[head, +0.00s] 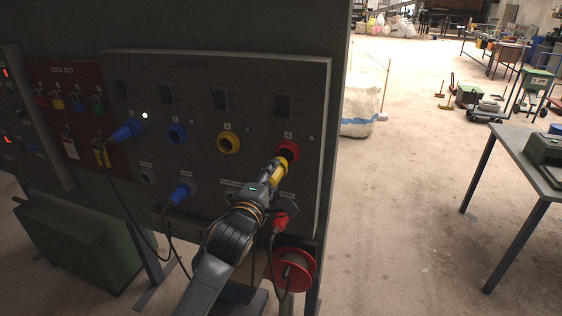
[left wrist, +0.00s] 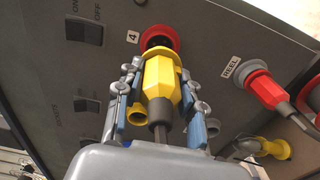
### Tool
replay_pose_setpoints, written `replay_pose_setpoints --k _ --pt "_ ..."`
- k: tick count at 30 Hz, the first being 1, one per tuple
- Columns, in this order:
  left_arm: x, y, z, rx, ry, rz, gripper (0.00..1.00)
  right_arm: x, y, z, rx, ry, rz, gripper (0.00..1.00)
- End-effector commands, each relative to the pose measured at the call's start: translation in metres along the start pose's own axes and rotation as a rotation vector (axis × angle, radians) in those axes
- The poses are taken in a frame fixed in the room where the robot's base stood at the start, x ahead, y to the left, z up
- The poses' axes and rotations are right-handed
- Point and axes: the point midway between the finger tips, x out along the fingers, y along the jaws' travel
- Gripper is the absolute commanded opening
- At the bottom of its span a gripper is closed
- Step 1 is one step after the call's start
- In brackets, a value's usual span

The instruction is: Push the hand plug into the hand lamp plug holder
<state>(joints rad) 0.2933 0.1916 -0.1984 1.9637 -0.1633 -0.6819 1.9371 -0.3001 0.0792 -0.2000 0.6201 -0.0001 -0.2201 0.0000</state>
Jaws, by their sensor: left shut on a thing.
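My left gripper (head: 262,186) is shut on a yellow plug (head: 272,172) with a dark cable. It holds the plug at the red socket marked 4 (head: 289,149). The plug, its collar and the blue finger pads show in the left wrist view, where the plug (left wrist: 162,84) points at the red socket ring (left wrist: 159,39). I cannot tell whether its dark front end is inside the ring. My right gripper is not in view.
A yellow socket (head: 228,142) and a blue socket (head: 177,134) are to the left. Blue plugs (head: 127,131) with hanging cables are further left. A red plug (head: 280,222) labelled REEL and a red cable reel (head: 293,268) are below. Open floor lies right of the panel.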

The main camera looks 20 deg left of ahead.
Motion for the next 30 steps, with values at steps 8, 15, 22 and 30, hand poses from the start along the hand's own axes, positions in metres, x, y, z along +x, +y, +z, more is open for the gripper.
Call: replay_pose_setpoints --k 8,15,22,30 --pt "-0.005 0.001 0.000 -0.002 -0.001 0.001 0.00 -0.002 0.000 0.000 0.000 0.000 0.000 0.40" --pt "-0.019 0.001 0.001 -0.002 -0.001 0.001 0.00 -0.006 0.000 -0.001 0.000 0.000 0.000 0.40" --pt "-0.033 0.001 0.000 -0.001 -0.001 0.001 0.00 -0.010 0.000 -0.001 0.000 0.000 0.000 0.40" --pt "-0.048 0.001 0.000 -0.002 -0.001 0.001 0.00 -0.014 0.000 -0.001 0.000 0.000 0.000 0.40"
